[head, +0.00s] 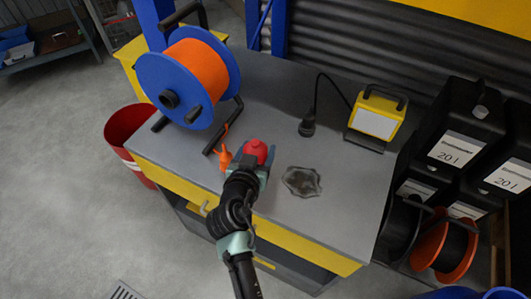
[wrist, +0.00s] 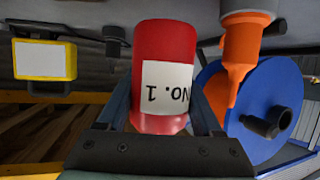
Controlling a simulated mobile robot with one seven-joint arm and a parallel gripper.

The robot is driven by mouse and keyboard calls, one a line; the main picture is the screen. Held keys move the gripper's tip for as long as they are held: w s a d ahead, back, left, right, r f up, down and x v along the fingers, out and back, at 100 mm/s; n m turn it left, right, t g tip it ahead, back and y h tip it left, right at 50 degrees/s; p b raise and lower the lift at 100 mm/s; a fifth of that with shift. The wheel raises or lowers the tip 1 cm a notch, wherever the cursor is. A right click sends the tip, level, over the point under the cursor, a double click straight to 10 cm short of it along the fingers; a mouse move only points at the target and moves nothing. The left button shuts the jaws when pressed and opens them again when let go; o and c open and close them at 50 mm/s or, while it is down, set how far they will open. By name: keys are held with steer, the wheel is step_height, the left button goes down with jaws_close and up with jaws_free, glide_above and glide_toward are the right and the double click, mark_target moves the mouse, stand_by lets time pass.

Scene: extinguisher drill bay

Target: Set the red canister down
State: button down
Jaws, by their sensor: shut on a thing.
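The red canister (head: 256,149) shows its rounded red top in the head view, above the grey bench top near its front edge. In the wrist view the canister (wrist: 165,45) fills the middle, with a white label reading "NO. 1" upside down. My gripper (head: 250,160) is shut on it; in the wrist view the two fingers of my gripper (wrist: 164,95) press on its left and right sides. I cannot tell whether its base touches the bench, as my gripper and the canister hide that spot.
The workbench (head: 275,100) carries a blue reel with orange cable (head: 200,75), a small orange object (head: 223,157) close left of the canister, a yellow work lamp (head: 376,119) and a dark irregular patch (head: 301,181). Black 20 l containers (head: 460,135) stand right. Bare bench lies behind the canister.

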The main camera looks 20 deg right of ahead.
steer(key=shift+f+b, duration=0.35)
steer(key=shift+f, duration=1.75)
steer(key=shift+f, duration=0.2)
steer(key=shift+c, duration=0.2)
jaws_free()
steer(key=shift+r, duration=0.1)
